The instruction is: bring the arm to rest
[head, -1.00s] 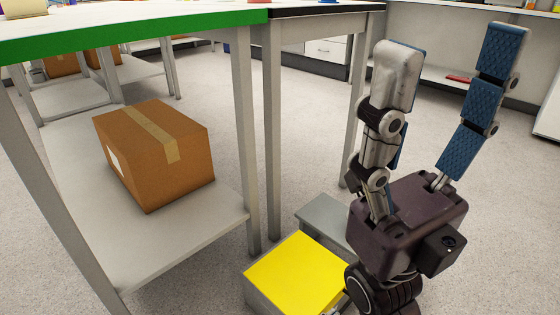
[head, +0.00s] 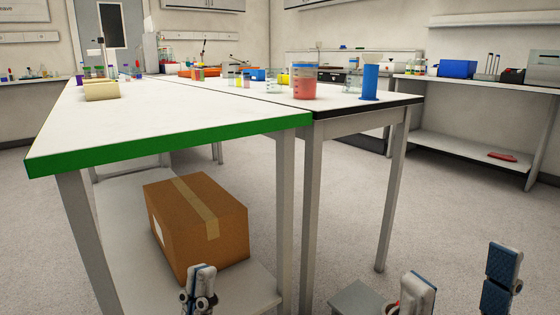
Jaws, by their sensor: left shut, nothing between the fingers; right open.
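My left gripper (head: 201,270) shows at the bottom of the head view, in front of the cardboard box. Its fingers are together, point up, and hold nothing. My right gripper (head: 461,266) is at the bottom right, pointing up. Its two blue-padded fingers are wide apart, with only floor seen between them. Both grippers are clear of the tabletops in the picture. Their lower parts and most of both arms are cut off by the bottom edge.
A white table with a green edge (head: 170,147) stands ahead, with a cardboard box (head: 220,240) on its lower shelf. A black-edged table (head: 372,112) adjoins it, bearing a red-filled beaker (head: 304,84) and a blue cylinder (head: 370,82). Open floor (head: 450,200) lies right.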

